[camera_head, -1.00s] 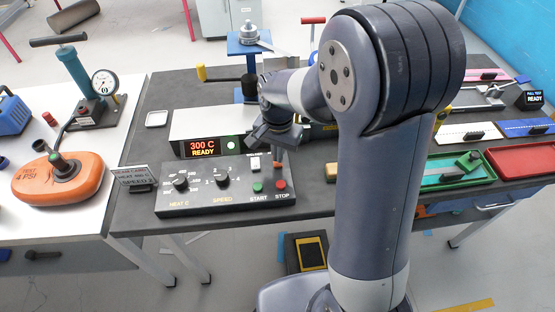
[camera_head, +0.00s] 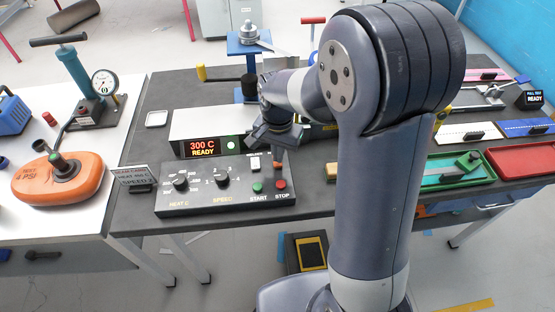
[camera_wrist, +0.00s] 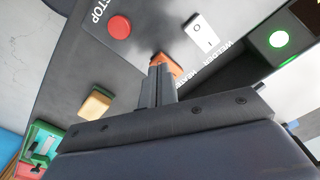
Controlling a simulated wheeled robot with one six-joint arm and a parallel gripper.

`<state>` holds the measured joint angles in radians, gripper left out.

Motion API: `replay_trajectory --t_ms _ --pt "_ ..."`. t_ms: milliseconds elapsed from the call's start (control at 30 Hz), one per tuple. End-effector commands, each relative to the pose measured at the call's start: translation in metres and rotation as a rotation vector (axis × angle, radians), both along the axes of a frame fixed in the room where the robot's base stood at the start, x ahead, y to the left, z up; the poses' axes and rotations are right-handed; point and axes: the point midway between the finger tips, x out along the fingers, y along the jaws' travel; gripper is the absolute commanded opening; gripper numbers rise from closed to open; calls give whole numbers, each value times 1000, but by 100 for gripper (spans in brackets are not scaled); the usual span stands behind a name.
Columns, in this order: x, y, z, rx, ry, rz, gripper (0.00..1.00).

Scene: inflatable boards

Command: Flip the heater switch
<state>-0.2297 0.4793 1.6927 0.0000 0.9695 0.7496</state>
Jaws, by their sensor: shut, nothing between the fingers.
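The black control panel (camera_head: 210,200) stands on the dark bench, with knobs and START and STOP buttons. An orange rocker switch (camera_wrist: 166,64) shows at my fingertips in the wrist view, beside lettering that is partly hidden and seems to begin "HEA". My gripper (camera_wrist: 157,72) is shut and empty, its tips at the orange switch and covering part of it; I cannot tell whether they touch. In the head view my gripper (camera_head: 278,158) is over the panel's upper right. A white rocker switch (camera_wrist: 201,30) marked O and I sits beside the orange one, near "WELDER".
The red STOP button (camera_wrist: 120,27) and a yellow block (camera_wrist: 96,103) are close to my gripper. A display (camera_head: 202,147) behind the panel reads "300 C READY", with a lit green lamp (camera_wrist: 279,39) beside it. Green (camera_head: 455,172) and red trays (camera_head: 522,160) lie to the right.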

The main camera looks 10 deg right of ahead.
Motion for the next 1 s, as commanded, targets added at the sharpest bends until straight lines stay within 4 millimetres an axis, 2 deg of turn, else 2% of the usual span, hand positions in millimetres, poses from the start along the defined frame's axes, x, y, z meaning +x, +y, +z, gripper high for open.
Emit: replay_trajectory --t_ms 1000 --pt "0 0 -16 0 0 0 0"
